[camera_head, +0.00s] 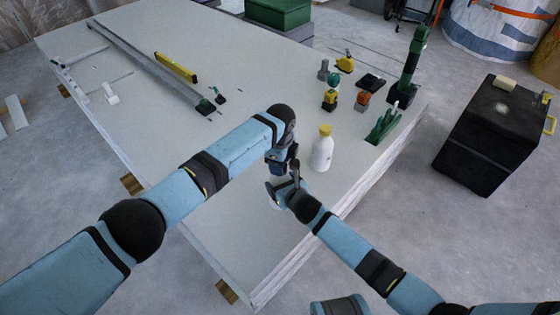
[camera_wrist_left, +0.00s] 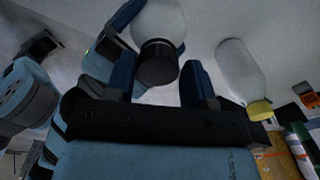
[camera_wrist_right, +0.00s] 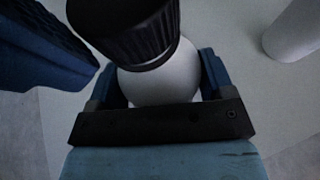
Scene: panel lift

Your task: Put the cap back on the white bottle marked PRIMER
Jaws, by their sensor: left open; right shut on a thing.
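A white bottle (camera_wrist_right: 165,82) is gripped in my right gripper (camera_head: 279,187). A ribbed black cap (camera_wrist_right: 125,28) sits at its neck end; the left wrist view shows this black cap (camera_wrist_left: 157,66) too. I cannot tell how firmly it is seated. My left gripper (camera_wrist_left: 160,72) is open, its fingers on either side of the black cap with gaps showing. A second white bottle (camera_head: 322,153) with a yellow cap (camera_head: 325,130) stands on the panel, right of the grippers; it also shows in the left wrist view (camera_wrist_left: 238,70). No PRIMER marking is readable on either bottle.
The wide pale panel (camera_head: 235,70) is mostly clear around the grippers. Several small tools stand behind the yellow-capped bottle, with a green glove-like thing (camera_head: 383,125) to its right. A yellow level (camera_head: 176,67) and a long rail (camera_head: 145,62) lie farther back.

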